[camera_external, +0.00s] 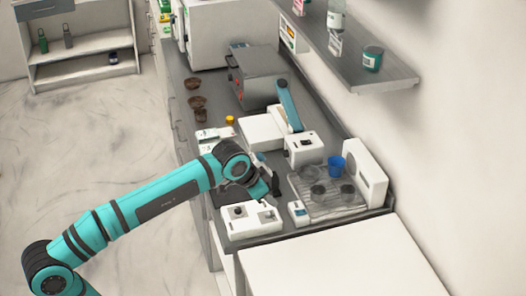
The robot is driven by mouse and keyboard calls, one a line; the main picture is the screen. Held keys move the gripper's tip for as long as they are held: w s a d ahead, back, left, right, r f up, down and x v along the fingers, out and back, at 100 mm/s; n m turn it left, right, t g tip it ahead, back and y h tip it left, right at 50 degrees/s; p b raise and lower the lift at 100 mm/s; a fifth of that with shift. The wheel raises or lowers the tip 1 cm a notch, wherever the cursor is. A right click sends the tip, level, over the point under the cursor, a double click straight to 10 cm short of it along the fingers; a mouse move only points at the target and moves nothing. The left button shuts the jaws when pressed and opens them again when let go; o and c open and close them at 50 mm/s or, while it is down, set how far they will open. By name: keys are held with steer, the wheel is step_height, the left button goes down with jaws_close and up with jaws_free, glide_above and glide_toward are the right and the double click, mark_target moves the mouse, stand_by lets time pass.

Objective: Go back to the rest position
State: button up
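My teal and black arm reaches from the lower left to the counter. My gripper (270,185) is at its end, above the near part of the dark counter. It is dark and small here, and I cannot tell whether its fingers are open or shut. No held object can be made out. A white device (251,219) with dark round parts sits just below and in front of the gripper. Part of the counter behind the wrist is hidden by the arm.
A wire rack (328,198) with dark round items and a blue cup (336,166) stand right of the gripper. A white boxy device (304,149) is behind it. A grey machine (256,77) stands farther back. A shelf (385,81) overhangs the right. The floor (90,130) at left is clear.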

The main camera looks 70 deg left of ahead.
steer(key=s+d+f+m+t+h, duration=0.1)
steer(key=s+d+f+t, duration=0.1)
steer(key=s+d+t, duration=0.8)
steer(key=s+d, duration=0.2)
steer(key=s, duration=0.1)
steer(key=shift+s+d+t+h, duration=0.2)
steer(key=shift+d+t+h, duration=0.1)
steer(key=shift+h, duration=0.1)
steer(key=shift+o, duration=1.4)
steer(key=shift+s+d+f, duration=0.1)
steer(key=shift+s+d, duration=0.05)
steer(key=shift+s, duration=0.05)
steer(key=o, duration=1.1)
steer(key=shift+c, duration=0.2)
steer(key=w+a+r+g+y, duration=0.1)
steer(key=w+a+g, duration=0.45)
steer(key=a, duration=0.35)
steer(key=w+a+r+g+y, duration=0.1)
steer(key=w+a+g, duration=0.4)
steer(key=a, duration=0.4)
steer(key=s+a+r+g+h, duration=0.2)
steer(key=a+g, duration=0.5)
steer(key=a, duration=0.2)
step_height(320, 180, down, 10)
steer(key=shift+s+r, duration=0.15)
steer(key=shift+r, duration=0.1)
steer(key=shift+t, duration=0.25)
